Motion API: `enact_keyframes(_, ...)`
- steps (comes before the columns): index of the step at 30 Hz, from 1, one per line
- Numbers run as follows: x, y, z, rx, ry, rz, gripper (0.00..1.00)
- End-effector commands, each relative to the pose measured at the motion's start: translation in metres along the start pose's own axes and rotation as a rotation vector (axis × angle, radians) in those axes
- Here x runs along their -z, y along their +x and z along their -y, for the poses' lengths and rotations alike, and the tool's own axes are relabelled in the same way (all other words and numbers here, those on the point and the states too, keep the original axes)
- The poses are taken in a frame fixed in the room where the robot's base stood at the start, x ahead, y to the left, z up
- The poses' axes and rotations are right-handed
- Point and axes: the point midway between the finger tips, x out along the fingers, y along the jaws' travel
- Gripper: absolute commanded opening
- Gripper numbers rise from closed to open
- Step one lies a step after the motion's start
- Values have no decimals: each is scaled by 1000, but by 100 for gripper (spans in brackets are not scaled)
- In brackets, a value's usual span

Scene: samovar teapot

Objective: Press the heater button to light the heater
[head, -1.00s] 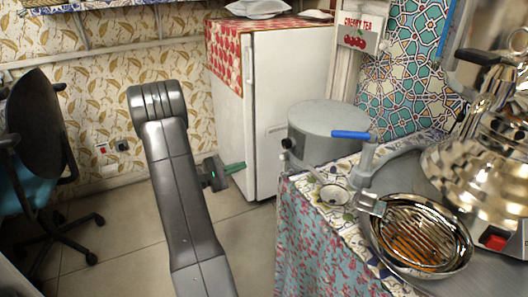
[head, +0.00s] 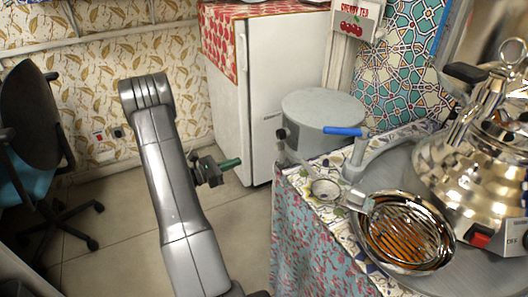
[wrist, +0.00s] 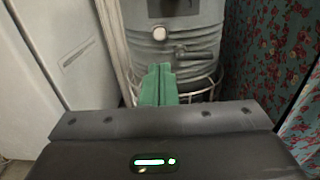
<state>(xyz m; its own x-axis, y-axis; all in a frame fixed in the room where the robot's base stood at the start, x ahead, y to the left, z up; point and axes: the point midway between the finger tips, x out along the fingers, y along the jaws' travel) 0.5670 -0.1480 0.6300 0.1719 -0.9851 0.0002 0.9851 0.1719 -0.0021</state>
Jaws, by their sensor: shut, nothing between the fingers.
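The red heater button (head: 480,239) shows at the right edge of the head view, on a small housing with an "OFF" label, below the shiny samovar (head: 470,165). To its left is a round chrome heater dish (head: 408,236) with a wire grille and an orange inside. My gripper (head: 231,163) has green fingers pressed together and empty. It is far left of the button, over the floor in front of the fridge and beyond the table's left edge. The fingers also show in the wrist view (wrist: 158,83), pointing at a grey drum. The button is not in the wrist view.
The grey drum (head: 322,110) stands between the white fridge (head: 283,85) and the table with its flowered cloth (head: 310,230). An office chair (head: 35,120) stands left. Floor between is clear.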

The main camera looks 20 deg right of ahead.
Motion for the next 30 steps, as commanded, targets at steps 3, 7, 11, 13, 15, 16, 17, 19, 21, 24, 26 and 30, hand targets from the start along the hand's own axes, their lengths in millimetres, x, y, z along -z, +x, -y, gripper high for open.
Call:
enact_keyframes(3,0,7,1,4,2,0,0)
enact_keyframes(7,1,25,1,6,3,-1,0)
enact_keyframes(11,1,49,1,6,3,0,0)
enact_keyframes(13,1,63,1,6,3,0,0)
enact_keyframes(15,1,77,1,6,3,0,0)
enact_keyframes(16,2,83,1,6,4,0,0)
enact_keyframes(17,1,88,1,5,4,0,0)
enact_keyframes(19,1,101,1,5,3,0,0)
enact_keyframes(21,2,113,1,4,3,0,0)
enact_keyframes(24,1,125,1,3,3,0,0)
enact_keyframes(26,1,131,0,2,3,0,0)
enact_keyframes(30,0,138,0,1,2,0,0)
